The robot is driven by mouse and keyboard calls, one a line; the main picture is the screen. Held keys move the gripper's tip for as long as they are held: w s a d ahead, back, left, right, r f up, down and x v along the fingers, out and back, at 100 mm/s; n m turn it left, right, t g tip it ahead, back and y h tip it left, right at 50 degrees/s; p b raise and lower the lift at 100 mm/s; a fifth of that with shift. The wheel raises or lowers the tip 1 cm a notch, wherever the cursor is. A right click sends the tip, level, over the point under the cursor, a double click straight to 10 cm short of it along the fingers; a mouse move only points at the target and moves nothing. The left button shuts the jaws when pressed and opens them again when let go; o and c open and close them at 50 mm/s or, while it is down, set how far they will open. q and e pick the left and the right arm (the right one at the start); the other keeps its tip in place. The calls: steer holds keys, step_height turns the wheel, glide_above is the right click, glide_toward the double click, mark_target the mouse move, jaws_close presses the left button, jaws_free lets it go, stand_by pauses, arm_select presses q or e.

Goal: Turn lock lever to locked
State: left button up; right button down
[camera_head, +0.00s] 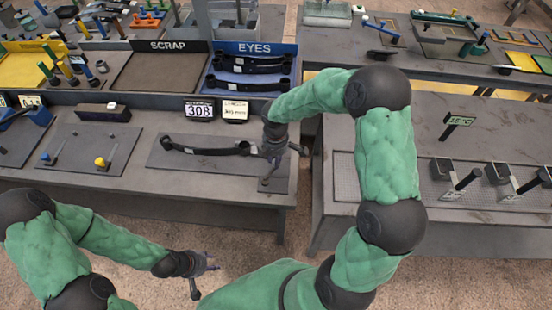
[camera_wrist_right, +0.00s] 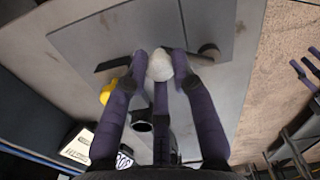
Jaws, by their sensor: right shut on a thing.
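My right gripper (camera_head: 272,160) is at the right end of the grey fixture plate (camera_head: 170,164). A black leaf spring (camera_head: 205,150) lies along that plate, its right eye beside the gripper. In the right wrist view the fingers of my right gripper (camera_wrist_right: 160,72) close around a pale round knob (camera_wrist_right: 159,66), which looks like the lock lever's handle. The fingers hide most of the lever, so its angle is unclear. A yellow knob (camera_wrist_right: 106,92) shows beside the fingers. My left gripper (camera_head: 206,262) is low in front of the bench, empty, with fingers apart.
Cards stand behind the plate, one reading 30B (camera_head: 199,111). A second panel (camera_head: 78,160) with a yellow-knobbed lever (camera_head: 101,161) lies left. The scrap bin (camera_head: 160,72) and blue eyes tray (camera_head: 240,90) stand behind. Another bench (camera_head: 480,140) is right, across a gap.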

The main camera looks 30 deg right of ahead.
steer(key=c, duration=1)
jaws_free()
step_height(320, 180, up, 12)
